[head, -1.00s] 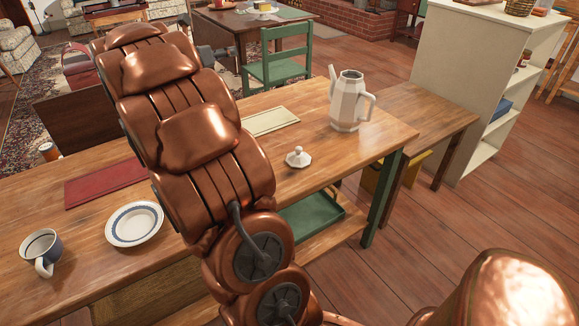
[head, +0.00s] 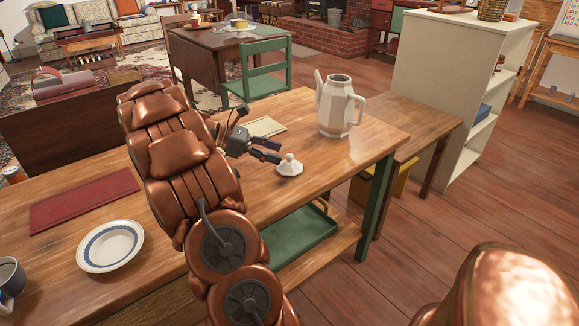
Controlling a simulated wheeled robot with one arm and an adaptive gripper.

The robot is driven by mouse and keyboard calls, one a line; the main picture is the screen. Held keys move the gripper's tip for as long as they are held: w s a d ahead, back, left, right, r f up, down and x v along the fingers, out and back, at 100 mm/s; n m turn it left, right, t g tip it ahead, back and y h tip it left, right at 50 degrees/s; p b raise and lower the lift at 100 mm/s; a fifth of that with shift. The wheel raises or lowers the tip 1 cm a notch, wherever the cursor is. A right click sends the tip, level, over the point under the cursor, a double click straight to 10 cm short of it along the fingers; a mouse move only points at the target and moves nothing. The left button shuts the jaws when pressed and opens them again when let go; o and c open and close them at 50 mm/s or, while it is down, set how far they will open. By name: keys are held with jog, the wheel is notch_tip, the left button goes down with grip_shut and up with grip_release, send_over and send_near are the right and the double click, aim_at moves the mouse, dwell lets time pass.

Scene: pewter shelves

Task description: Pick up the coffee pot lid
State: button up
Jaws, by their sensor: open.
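The coffee pot lid (head: 289,166) is small, white and faceted with a round knob. It lies on the wooden table (head: 240,197), near its front edge. My gripper (head: 272,151) is open, just left of and behind the lid, with its dark fingers pointing toward it. One fingertip is very close to the lid's knob; I cannot tell whether they touch. The white coffee pot (head: 336,108) stands upright without a lid at the table's right end.
A blue-rimmed plate (head: 110,247), a mug (head: 9,281) and a red mat (head: 85,201) lie to the left. A cream mat (head: 266,127) lies behind my gripper. A green tray (head: 299,238) sits on the lower shelf. A white shelf unit (head: 440,90) stands right.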

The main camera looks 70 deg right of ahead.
aim_at(290, 154)
jog(key=shift+x, duration=2.65)
jog(key=shift+w+d+f, duration=0.1)
jog(key=shift+w+d, duration=0.1)
jog(key=shift+c, duration=0.2)
grip_shut()
